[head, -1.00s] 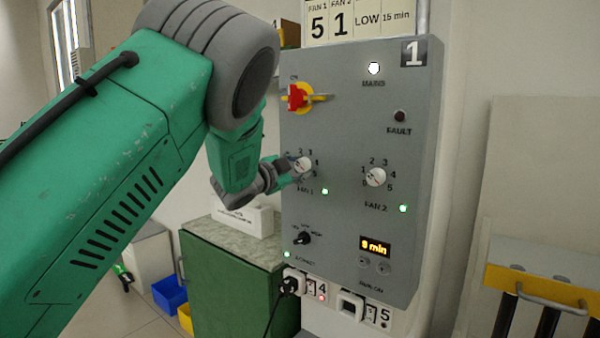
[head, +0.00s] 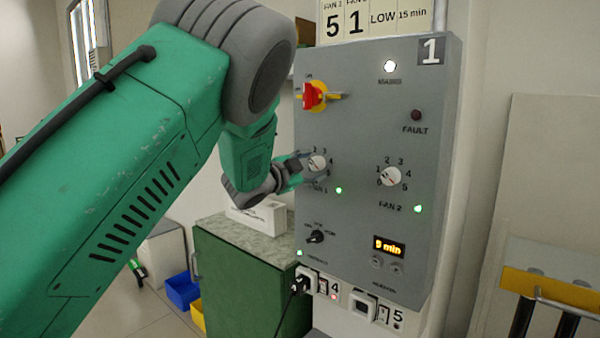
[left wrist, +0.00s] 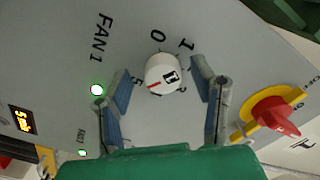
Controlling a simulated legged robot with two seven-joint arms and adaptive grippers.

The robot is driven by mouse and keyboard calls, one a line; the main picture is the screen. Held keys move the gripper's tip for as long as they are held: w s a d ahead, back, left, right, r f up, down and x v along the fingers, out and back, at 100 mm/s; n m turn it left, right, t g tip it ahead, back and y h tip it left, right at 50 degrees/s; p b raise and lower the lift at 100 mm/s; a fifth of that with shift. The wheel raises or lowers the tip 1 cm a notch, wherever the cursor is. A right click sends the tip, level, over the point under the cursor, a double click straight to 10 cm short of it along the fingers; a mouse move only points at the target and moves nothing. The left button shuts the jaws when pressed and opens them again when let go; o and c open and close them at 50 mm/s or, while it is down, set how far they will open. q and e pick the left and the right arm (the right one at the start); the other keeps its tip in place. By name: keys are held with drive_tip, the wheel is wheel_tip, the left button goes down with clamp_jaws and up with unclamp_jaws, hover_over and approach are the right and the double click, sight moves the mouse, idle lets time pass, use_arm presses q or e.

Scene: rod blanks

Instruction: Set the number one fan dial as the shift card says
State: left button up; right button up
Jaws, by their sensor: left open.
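The fan 1 dial (head: 317,163) is a white round knob on the left of the grey panel, with a lit green lamp below it. In the left wrist view the dial (left wrist: 165,74) shows a red mark on its lower left edge; the numbers 0 and 1 are readable, others are partly hidden. My left gripper (head: 303,167) is at the dial. Its blue-padded fingers (left wrist: 160,82) are open, one on each side of the knob with a gap visible. My right gripper is not in view.
The fan 2 dial (head: 388,176) is to the right. A red and yellow rotary switch (head: 315,96) is above the fan 1 dial, close to one finger. A small black selector (head: 316,237) and a timer display (head: 389,246) are below.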

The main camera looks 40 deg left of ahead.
use_arm(q)
drive_tip(key=s, duration=1.1)
drive_tip(key=shift+a, duration=0.45)
drive_tip(key=shift+f, duration=0.1)
drive_tip(key=s+d+f+n+g+y+b, duration=0.1)
drive_tip(key=s+d+f+n+g, duration=0.15)
drive_tip(key=f, duration=0.85)
drive_tip(key=s+d+f+n+g, duration=0.2)
drive_tip(key=s+f+g, duration=0.15)
drive_tip(key=f, duration=0.75)
drive_tip(key=s+d+f+n+g+y+b, duration=0.1)
drive_tip(key=s+d+f+n+g, duration=0.15)
drive_tip(key=f, duration=0.85)
drive_tip(key=s+d+f+n+g, duration=0.1)
drive_tip(key=s+d+f+g, duration=0.2)
drive_tip(key=s+f, duration=0.3)
drive_tip(key=s+d+f+n+g+b, duration=0.1)
drive_tip(key=s+d+f+g, duration=0.2)
drive_tip(key=s, duration=1)
drive_tip(key=s+d+f+n+g, duration=0.1)
drive_tip(key=s+d+f+g, duration=0.2)
drive_tip(key=s+f, duration=0.6)
drive_tip(key=shift+s+f+h, duration=0.35)
drive_tip(key=shift+f+h, duration=0.05)
drive_tip(key=shift+w, duration=0.15)
